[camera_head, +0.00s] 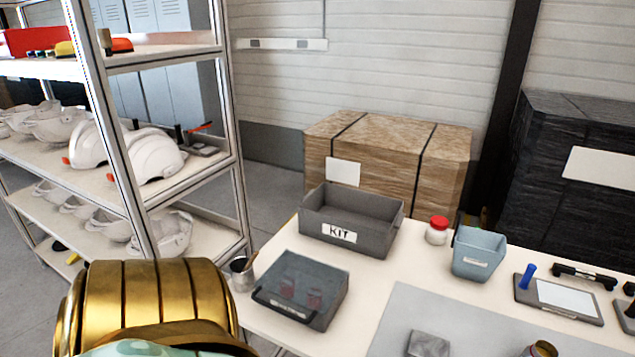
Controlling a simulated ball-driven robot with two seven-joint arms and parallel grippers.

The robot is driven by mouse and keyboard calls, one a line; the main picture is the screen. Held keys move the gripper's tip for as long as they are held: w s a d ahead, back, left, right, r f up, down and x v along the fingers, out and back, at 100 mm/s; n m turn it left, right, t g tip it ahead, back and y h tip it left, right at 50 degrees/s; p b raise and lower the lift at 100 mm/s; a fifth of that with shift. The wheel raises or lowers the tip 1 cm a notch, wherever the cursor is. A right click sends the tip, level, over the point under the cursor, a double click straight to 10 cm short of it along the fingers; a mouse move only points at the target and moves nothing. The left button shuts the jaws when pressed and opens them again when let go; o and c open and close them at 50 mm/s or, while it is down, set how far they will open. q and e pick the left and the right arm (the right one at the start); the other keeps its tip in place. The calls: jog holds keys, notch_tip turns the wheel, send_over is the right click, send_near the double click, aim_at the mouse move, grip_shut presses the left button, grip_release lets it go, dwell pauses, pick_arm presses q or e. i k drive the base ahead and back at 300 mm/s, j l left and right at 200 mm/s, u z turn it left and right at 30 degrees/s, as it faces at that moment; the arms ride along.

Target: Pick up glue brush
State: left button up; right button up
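A small grey metal pot (241,279) stands at the left end of the white worktable. A thin wooden handle (250,262) sticks up out of it, tilted to the right; it looks like the glue brush, but its lower end is hidden inside the pot. A gold, ribbed part of my own body fills the lower left of the head view, just left of the pot. Neither of my grippers shows in this view.
A dark clear-lidded box (301,290) sits right of the pot. A grey KIT bin (351,221), a red-capped jar (437,231) and a blue-grey bin (479,253) stand behind. A grey mat (480,330) lies at front right. A shelf rack (232,160) with white helmet shells stands left.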

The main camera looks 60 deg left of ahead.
aim_at(249, 263)
jog(key=j+u, duration=0.2)
jog(key=u, duration=1.65)
